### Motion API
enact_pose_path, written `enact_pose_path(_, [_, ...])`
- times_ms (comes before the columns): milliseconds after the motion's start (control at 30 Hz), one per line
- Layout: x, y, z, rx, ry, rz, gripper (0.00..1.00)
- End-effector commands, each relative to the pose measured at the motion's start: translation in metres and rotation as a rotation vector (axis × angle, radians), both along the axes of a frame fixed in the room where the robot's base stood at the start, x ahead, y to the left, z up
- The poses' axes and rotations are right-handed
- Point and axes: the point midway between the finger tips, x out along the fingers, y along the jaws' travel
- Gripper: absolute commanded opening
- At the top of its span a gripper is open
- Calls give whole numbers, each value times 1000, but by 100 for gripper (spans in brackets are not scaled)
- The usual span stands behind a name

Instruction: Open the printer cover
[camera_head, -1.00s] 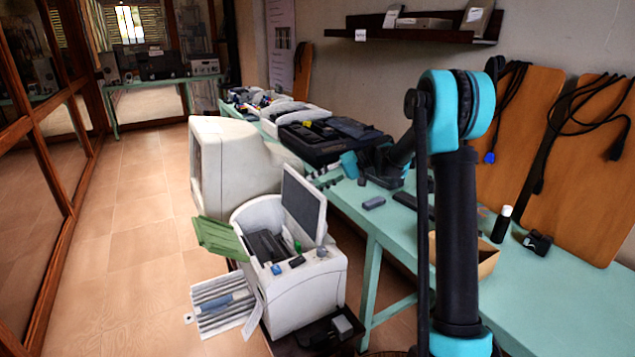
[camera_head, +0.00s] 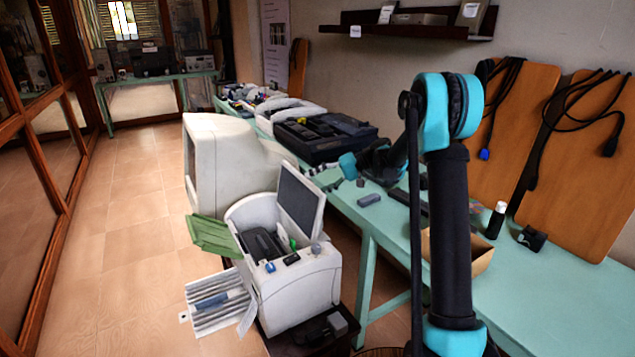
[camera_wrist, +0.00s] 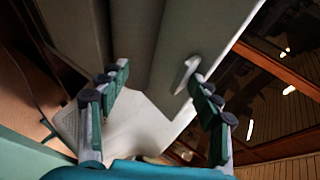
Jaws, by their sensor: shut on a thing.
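The printer (camera_head: 300,285) is white and stands on a dark low stand in the head view. Its grey cover (camera_head: 300,203) is raised and tilted up, with the dark interior (camera_head: 262,245) showing. A green flap (camera_head: 214,236) sticks out on its left. My gripper (camera_head: 327,184) is beside the cover's upper right edge; its fingers are small and partly hidden in the head view. In the wrist view my gripper (camera_wrist: 155,85) has its fingers on either side of a pale grey panel, which seems to be the cover (camera_wrist: 135,50). The exact contact is unclear.
A white monitor (camera_head: 225,165) stands just behind the printer. A green table (camera_head: 540,290) runs along the right, with a cardboard box (camera_head: 465,255) and small items. A striped paper tray (camera_head: 218,303) sticks out at the printer's left. The tiled floor at left is clear.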

Motion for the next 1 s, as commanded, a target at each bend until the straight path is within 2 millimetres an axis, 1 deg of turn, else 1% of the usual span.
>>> enact_pose_path(33, [-2, 0, -3, -8, -1, 4, 40])
enact_pose_path(100, [-2, -1, -3, -9, -1, 3, 38])
enact_pose_path(333, [-1, -3, -2, -9, 0, 1, 37])
enact_pose_path(467, [0, -12, 3, -7, 0, 0, 29])
enact_pose_path(567, [3, -27, 10, -7, 0, -2, 29])
enact_pose_path(800, [11, -71, 33, -2, 0, -5, 29])
enact_pose_path(900, [13, -86, 41, -1, 0, -5, 29])
enact_pose_path(1000, [15, -97, 47, 0, 0, -5, 29])
